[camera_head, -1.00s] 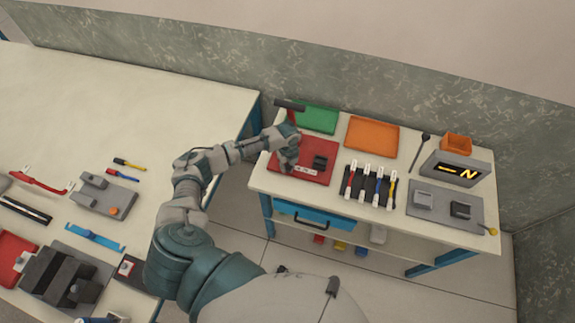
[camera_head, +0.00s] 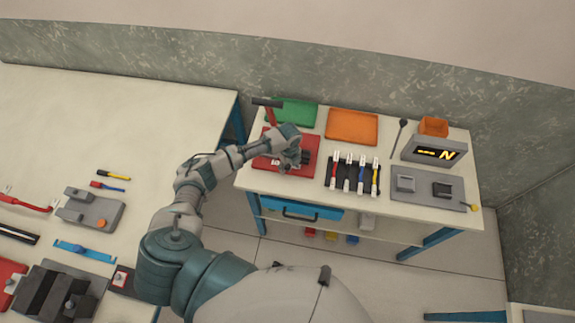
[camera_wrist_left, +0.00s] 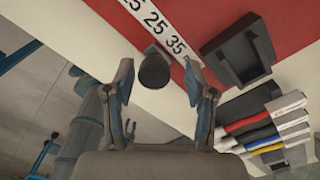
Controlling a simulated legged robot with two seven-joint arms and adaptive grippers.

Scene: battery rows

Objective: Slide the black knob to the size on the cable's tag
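The red board (camera_head: 268,164) lies on the small bench, with a dark block on its right part. In the left wrist view a white scale strip (camera_wrist_left: 155,22) on the board reads 25, 25 and 35 from what I can make out. The black knob (camera_wrist_left: 154,70) stands beside the strip. My left gripper (camera_wrist_left: 158,72) is open, one finger each side of the knob, with gaps showing. In the head view the left gripper (camera_head: 291,160) is over the board and hides the knob. Several cables (camera_head: 361,174) with white tags lie in a black rack; the tag writing is unreadable.
A green tray (camera_head: 296,110) and an orange tray (camera_head: 352,127) lie behind the board. A grey plate (camera_head: 425,191) with two blocks lies at the right. A black socket block (camera_wrist_left: 238,52) stands close to the gripper.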

